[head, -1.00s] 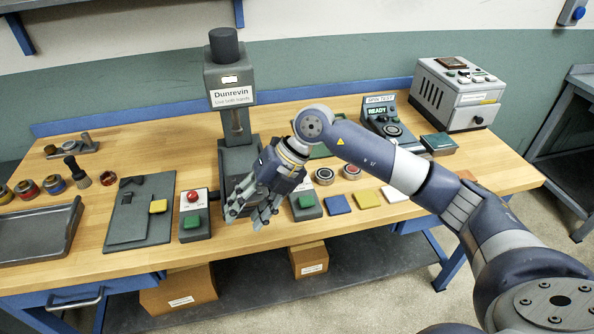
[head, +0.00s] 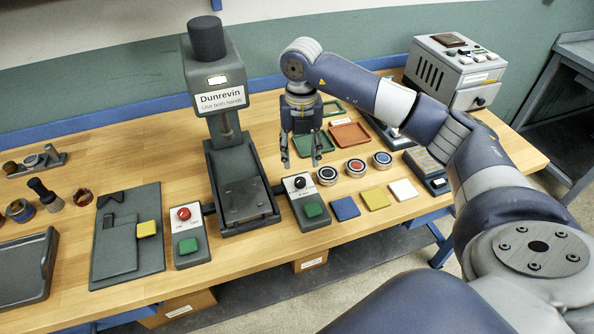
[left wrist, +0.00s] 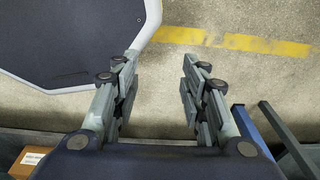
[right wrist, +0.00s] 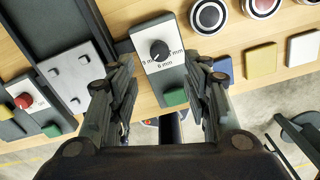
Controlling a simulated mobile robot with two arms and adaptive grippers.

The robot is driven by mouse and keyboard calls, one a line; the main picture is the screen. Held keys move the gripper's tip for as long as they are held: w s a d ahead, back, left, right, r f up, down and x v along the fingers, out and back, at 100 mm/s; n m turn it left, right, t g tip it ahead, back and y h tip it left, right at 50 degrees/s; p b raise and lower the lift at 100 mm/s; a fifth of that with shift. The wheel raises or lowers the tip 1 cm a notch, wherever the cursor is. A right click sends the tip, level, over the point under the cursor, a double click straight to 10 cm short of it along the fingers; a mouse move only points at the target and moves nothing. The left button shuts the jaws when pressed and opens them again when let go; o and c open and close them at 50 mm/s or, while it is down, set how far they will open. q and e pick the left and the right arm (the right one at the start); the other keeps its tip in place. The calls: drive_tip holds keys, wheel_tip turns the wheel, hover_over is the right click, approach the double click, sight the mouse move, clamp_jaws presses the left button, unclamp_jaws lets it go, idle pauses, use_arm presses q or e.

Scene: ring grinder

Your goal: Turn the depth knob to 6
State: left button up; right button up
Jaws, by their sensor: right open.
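The black depth knob (head: 300,183) sits on a white plate at the top of a grey control box (head: 319,222) with a green button (head: 313,210). In the right wrist view the knob (right wrist: 159,50) shows between the fingertips, with "9 mm" on its left, "6 mm" below and a partly hidden mm label on its right. Its mark seems to point to the lower left; the exact setting is hard to read. My right gripper (head: 301,163) is open and empty, pointing down above and just behind the knob, apart from it. My left gripper (left wrist: 160,65) is open and empty over the floor.
The Dunrevin press (head: 216,80) stands left of the knob box. Round discs (head: 355,167) and coloured squares (head: 375,198) lie to the right. Green and brown trays (head: 349,136) are behind.

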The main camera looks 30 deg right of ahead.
sight(300, 180)
wheel_tip(300, 180, down, 5)
drive_tip(key=shift+s+p, duration=0.15)
drive_tip(key=shift+p, duration=0.5)
wheel_tip(300, 180, down, 2)
drive_tip(key=shift+f, duration=0.15)
drive_tip(key=shift+f+p, duration=0.3)
drive_tip(key=shift+f, duration=0.2)
drive_tip(key=c, duration=0.9)
use_arm(q)
drive_tip(key=s+r, duration=0.2)
drive_tip(key=s, duration=0.1)
use_arm(e)
clamp_jaws()
